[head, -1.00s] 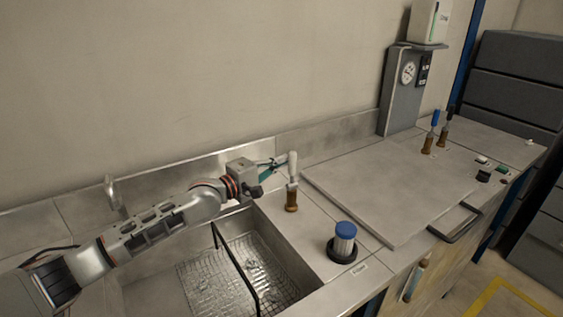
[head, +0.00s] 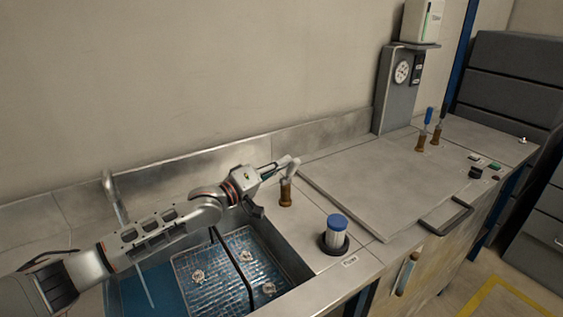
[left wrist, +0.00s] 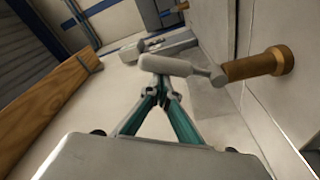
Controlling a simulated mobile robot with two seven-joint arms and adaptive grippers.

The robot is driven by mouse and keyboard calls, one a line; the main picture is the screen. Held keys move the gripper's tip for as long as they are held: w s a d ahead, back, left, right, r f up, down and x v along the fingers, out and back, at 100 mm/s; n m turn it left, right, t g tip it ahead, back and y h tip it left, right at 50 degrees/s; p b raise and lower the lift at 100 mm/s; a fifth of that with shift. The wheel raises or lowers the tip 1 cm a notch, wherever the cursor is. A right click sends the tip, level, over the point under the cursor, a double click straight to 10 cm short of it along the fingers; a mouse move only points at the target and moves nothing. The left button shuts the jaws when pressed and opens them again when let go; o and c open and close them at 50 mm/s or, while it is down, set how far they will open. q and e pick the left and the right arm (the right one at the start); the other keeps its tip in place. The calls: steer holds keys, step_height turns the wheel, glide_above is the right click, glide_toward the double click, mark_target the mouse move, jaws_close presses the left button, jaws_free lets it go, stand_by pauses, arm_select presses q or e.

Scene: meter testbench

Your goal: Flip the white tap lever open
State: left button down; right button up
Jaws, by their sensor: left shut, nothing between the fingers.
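The white tap lever (head: 291,165) sits on a brass tap body (head: 286,193) on the counter just right of the sink. It is tilted well over from upright. In the left wrist view the lever (left wrist: 170,65) lies across the fingertips, with the brass body (left wrist: 258,66) to its right. My left gripper (head: 277,167) is shut with nothing between its fingers. Its tips (left wrist: 160,85) are right at the lever; I cannot tell whether they touch. My right gripper is not in view.
A spout (head: 115,197) stands behind the sink, which looks blue with water around a wire basket (head: 214,262). A blue-capped cylinder (head: 337,232) stands in front of the tap. A flat lid (head: 385,185) with a handle lies to the right. Blue and black levers stand farther right.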

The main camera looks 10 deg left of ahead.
arm_select(q)
steer(key=d+m, duration=0.1)
steer(key=m, duration=0.1)
steer(key=s+f+m, duration=0.1)
steer(key=shift+s+d+f+m+h, duration=0.1)
steer(key=shift+s+d+m+h, duration=0.2)
steer(key=shift+d+m+h, duration=0.1)
steer(key=shift+s+d+f+m+h+b, duration=0.25)
steer(key=shift+s+f+m, duration=0.1)
steer(key=shift+m, duration=0.45)
steer(key=shift+s+d+f+m+h+b, duration=0.2)
steer(key=shift+d+f+m, duration=0.1)
steer(key=shift+m, duration=0.5)
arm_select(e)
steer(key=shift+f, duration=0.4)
arm_select(q)
steer(key=shift+f, duration=0.1)
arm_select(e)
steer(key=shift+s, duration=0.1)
